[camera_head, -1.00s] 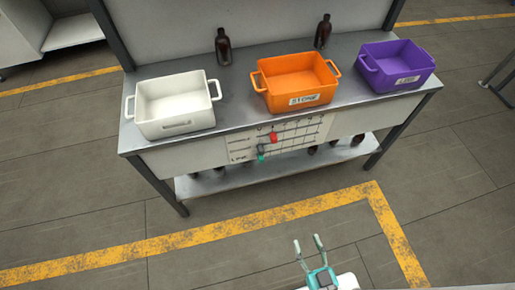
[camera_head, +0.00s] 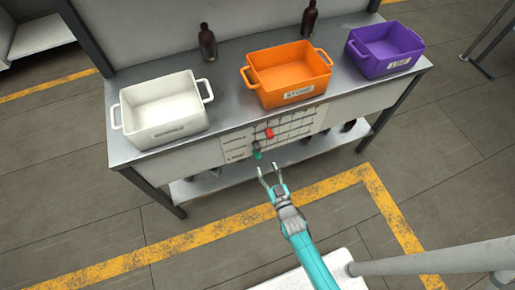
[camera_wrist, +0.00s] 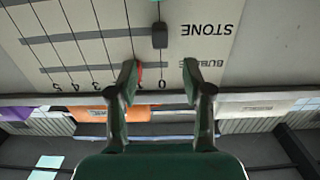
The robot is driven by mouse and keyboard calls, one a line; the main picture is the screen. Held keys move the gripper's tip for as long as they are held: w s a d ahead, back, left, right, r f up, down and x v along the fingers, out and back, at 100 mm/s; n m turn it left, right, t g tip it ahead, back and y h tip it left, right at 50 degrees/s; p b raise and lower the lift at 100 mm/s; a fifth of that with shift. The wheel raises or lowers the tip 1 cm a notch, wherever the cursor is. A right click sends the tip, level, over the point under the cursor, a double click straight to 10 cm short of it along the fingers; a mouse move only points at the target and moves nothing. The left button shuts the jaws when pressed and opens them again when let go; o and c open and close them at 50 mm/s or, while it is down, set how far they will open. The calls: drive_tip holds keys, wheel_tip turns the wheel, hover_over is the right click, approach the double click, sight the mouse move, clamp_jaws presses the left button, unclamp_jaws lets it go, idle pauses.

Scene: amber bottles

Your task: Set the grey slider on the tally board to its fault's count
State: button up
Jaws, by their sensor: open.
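The tally board (camera_head: 285,138) is on the front of the bench under the bins. In the wrist view the board (camera_wrist: 215,60) appears upside down, with numbers 0 to 5 along one edge. The grey slider (camera_wrist: 160,35) sits on the STONE row in line with 0; it also shows in the head view (camera_head: 256,147). A red slider (camera_wrist: 138,72) on the bubble row is near 1, partly hidden by a finger. A green slider (camera_head: 258,155) is on the lowest row. My gripper (camera_head: 268,168) is open and empty before the board; its fingertips (camera_wrist: 160,72) straddle the grey slider's column, apart from it.
A white bin (camera_head: 160,137), an orange bin labelled STONE (camera_head: 290,98) and a purple bin (camera_head: 386,70) stand on the metal bench (camera_head: 225,98). Brown bottles stand behind (camera_head: 207,42) (camera_head: 309,19), and more lie on the shelf below. Floor in front is clear.

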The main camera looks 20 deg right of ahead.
sight(259, 150)
drive_tip(key=w, duration=0.9)
drive_tip(key=shift+w, duration=0.2)
drive_tip(key=shift+c, duration=0.2)
clamp_jaws()
